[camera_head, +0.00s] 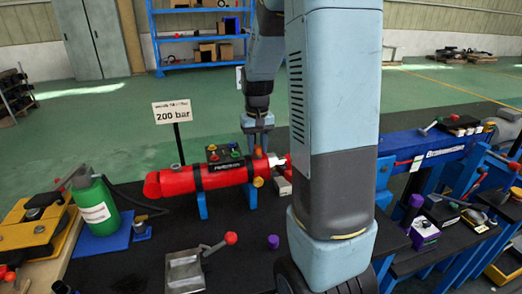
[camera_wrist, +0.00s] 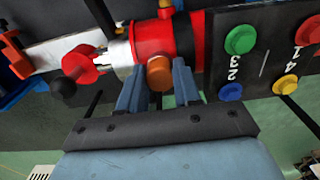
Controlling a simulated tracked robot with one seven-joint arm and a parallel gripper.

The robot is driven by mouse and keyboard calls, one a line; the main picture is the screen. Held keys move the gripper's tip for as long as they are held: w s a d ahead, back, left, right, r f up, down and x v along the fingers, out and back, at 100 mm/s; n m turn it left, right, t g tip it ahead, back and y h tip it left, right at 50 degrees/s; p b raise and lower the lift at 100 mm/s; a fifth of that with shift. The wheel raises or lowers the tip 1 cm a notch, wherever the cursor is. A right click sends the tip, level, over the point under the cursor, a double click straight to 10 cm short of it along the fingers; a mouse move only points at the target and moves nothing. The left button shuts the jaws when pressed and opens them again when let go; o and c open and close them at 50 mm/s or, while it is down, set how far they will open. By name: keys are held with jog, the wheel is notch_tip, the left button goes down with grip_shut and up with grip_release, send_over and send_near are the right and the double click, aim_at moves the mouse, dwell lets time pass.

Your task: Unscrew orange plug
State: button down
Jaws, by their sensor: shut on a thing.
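The orange plug (camera_wrist: 160,74) sits on the side of a red cylinder (camera_wrist: 152,40), between the two fingers of my gripper (camera_wrist: 158,88). My gripper is shut on it, with a finger on each side. In the head view my gripper (camera_head: 258,138) points down at the right end of the red cylinder (camera_head: 218,178). The top of the orange plug (camera_head: 258,152) shows just below the fingers. Whether the plug's thread is engaged is hidden.
A dark panel with coloured numbered buttons (camera_head: 226,154) stands behind the cylinder, close beside my gripper in the wrist view. A second orange-yellow knob (camera_head: 258,182) is on the cylinder's near side. A "200 bar" sign (camera_head: 173,112) and a green bottle (camera_head: 95,208) are to the left.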

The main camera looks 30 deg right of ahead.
jog(key=shift+w+r, duration=0.1)
jog(key=shift+w, duration=0.05)
jog(key=shift+n, duration=0.3)
jog(key=n, duration=0.4)
jog(key=shift+w+r+n, duration=0.1)
jog(key=shift+n, duration=0.2)
jog(key=shift+d, duration=0.1)
jog(key=shift+n, duration=2.6)
jog(key=shift+n, duration=0.3)
jog(key=n, duration=0.4)
jog(key=shift+n, duration=0.3)
